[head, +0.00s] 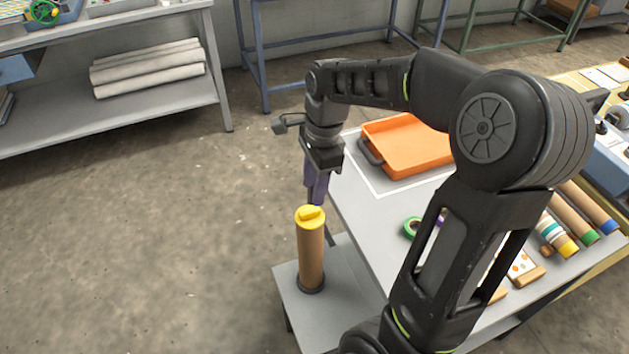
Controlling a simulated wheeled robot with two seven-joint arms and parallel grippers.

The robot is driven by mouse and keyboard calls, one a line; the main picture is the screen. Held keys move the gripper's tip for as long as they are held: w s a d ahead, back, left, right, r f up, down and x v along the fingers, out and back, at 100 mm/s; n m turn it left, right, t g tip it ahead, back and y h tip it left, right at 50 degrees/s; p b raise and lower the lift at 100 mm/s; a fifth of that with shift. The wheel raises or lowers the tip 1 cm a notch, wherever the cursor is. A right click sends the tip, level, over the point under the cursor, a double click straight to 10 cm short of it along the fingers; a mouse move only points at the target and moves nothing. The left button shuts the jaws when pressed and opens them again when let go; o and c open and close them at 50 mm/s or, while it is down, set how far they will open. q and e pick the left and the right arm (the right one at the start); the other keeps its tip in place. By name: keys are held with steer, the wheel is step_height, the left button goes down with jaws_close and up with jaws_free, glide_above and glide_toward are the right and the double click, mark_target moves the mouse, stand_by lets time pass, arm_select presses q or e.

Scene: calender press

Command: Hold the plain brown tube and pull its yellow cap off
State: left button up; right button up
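The plain brown tube (311,258) stands upright in a dark round base on a low grey stand at the front of the table. Its yellow cap (310,214) sits on the top end. My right gripper (316,200) points down, with its purple fingers right above or just behind the cap. The fingers overlap in this view, so I cannot tell how far apart they are or whether they touch the cap. My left gripper is not in view.
The grey table (360,225) holds an orange tray (405,143) and a green tape roll (411,228). Several capped tubes lie at its right, including one with a yellow cap (566,247). Open floor lies left of the stand (345,290).

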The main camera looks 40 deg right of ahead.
mark_target(310, 210)
steer(key=f, duration=0.4)
steer(key=a+f, duration=0.1)
steer(key=f, duration=0.2)
steer(key=shift+w, duration=0.15)
steer(key=shift+c, duration=0.6)
jaws_close()
steer(key=shift+o, duration=0.5)
jaws_free()
steer(key=shift+d+r, duration=0.1)
